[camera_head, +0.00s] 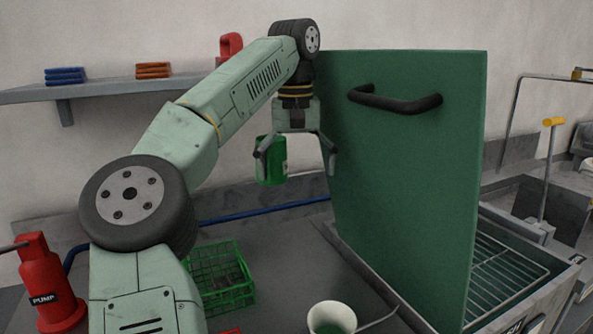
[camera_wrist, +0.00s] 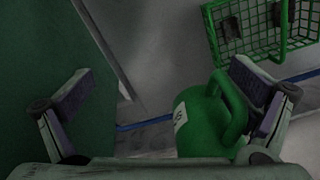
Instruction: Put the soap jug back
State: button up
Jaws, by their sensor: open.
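A green jug (camera_head: 274,162) with a pale label hangs in view just behind the left finger of my gripper (camera_head: 295,155). What bears it cannot be told. In the wrist view the jug (camera_wrist: 200,122) lies between the open fingers, nearer the right one, its looped handle towards that finger. My gripper (camera_wrist: 160,112) points down with its fingers spread wide. Whether a finger touches the jug or its handle is unclear. The label is too small to read.
A tall green panel (camera_head: 420,160) with a black handle stands right beside my gripper. A green wire crate (camera_head: 222,280) and a white cup (camera_head: 330,316) sit on the counter. A red pump bottle (camera_head: 45,285) is at left. A wall shelf (camera_head: 110,90) holds folded stacks and a red item (camera_head: 230,45).

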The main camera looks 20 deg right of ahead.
grip_shut()
dwell(1.2)
